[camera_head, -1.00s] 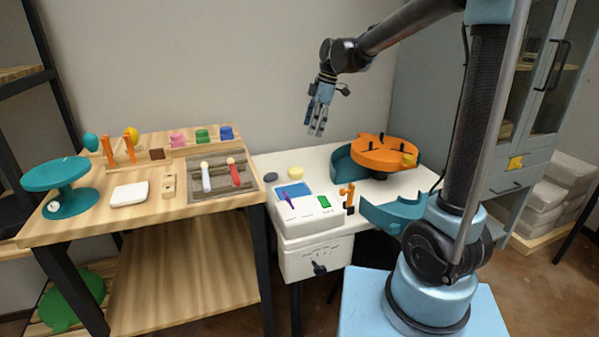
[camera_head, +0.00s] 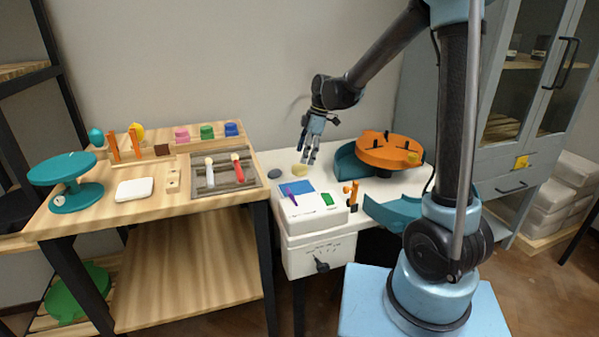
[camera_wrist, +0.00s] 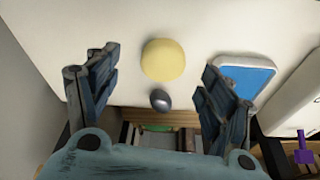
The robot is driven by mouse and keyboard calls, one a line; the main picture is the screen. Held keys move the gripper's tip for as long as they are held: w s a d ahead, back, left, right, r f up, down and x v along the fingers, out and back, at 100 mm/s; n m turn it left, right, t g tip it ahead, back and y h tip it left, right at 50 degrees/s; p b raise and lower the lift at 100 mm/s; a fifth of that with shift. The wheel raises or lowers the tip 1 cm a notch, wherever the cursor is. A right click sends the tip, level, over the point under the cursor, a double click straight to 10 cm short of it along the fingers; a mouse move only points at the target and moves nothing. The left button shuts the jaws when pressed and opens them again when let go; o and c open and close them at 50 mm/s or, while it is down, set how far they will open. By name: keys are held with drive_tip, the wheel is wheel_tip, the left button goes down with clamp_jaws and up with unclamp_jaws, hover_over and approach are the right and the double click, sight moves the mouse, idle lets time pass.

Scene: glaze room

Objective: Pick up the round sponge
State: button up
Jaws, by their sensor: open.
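The round sponge (camera_head: 299,170) is a pale yellow disc on the white table, towards its back left. In the wrist view the sponge (camera_wrist: 163,60) lies ahead of my fingers, a little left of the middle between them. My gripper (camera_head: 309,160) is open and empty, above the table close to the sponge in the head view. Its two dark blue fingers show in the wrist view (camera_wrist: 160,85), wide apart. A dark grey oval stone-like object (camera_head: 274,174) lies beside the sponge, and it also shows in the wrist view (camera_wrist: 160,99).
A blue-topped pad (camera_wrist: 245,75) lies to the right of the sponge in the wrist view. A white box (camera_head: 312,216) with a dial stands at the front. An orange wheel device (camera_head: 389,150) with a teal basin is at the right. A wooden table (camera_head: 110,206) with tools adjoins at left.

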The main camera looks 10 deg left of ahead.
sight(301, 166)
drive_tip(key=shift+s+x, duration=0.2)
drive_tip(key=shift+x, duration=1.15)
drive_tip(key=shift+s+x, duration=0.15)
drive_tip(key=shift+x, duration=1.15)
drive_tip(key=shift+a, duration=0.15)
drive_tip(key=c, duration=0.9)
